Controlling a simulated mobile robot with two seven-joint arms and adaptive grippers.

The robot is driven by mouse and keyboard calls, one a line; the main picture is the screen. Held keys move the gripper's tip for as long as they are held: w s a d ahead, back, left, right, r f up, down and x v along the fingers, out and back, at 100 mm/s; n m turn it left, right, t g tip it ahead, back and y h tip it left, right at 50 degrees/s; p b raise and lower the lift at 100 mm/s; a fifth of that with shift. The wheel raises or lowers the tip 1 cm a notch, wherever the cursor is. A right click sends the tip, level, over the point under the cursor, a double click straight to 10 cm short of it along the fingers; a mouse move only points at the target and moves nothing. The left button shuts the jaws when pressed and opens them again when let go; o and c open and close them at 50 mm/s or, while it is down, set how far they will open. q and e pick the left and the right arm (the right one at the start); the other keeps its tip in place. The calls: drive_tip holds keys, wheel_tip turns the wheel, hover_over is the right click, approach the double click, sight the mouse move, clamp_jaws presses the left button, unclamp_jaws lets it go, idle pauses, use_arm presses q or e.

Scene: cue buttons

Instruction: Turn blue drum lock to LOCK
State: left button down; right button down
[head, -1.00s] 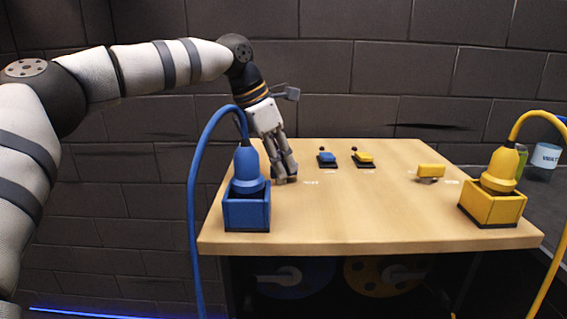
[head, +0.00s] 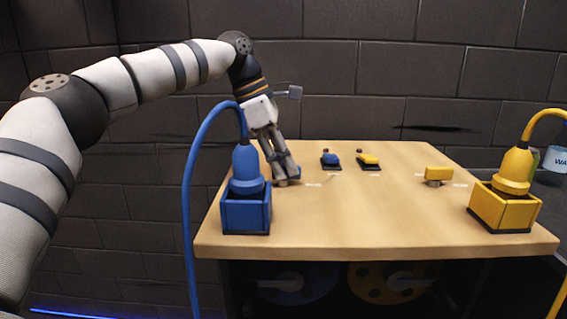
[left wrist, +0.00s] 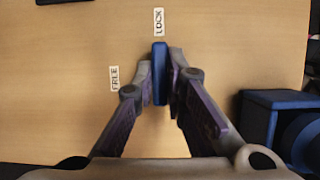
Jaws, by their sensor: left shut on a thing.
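The blue drum lock (left wrist: 160,72) shows in the left wrist view as a narrow blue handle between my left fingertips. It stands lengthwise, its far end close to the LOCK label (left wrist: 158,21). The FREE label (left wrist: 114,78) lies to its left. My left gripper (left wrist: 160,80) is shut on the handle, with a finger on each side. In the head view my left gripper (head: 285,178) reaches down to the tabletop behind the blue box, and the fingers mostly hide the lock. My right gripper is not in view.
A blue plug in a blue box (head: 246,213) with a cable stands close beside my left gripper. Blue (head: 331,160) and yellow (head: 369,160) switches sit at the back. A yellow lock (head: 438,173) and yellow box (head: 505,212) stand right. The table's middle is clear.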

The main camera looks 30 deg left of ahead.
use_arm(q)
drive_tip(key=c, duration=1.6)
unclamp_jaws()
drive_tip(key=shift+c, duration=0.2)
drive_tip(key=v, duration=1.2)
drive_tip(key=shift+d, duration=0.1)
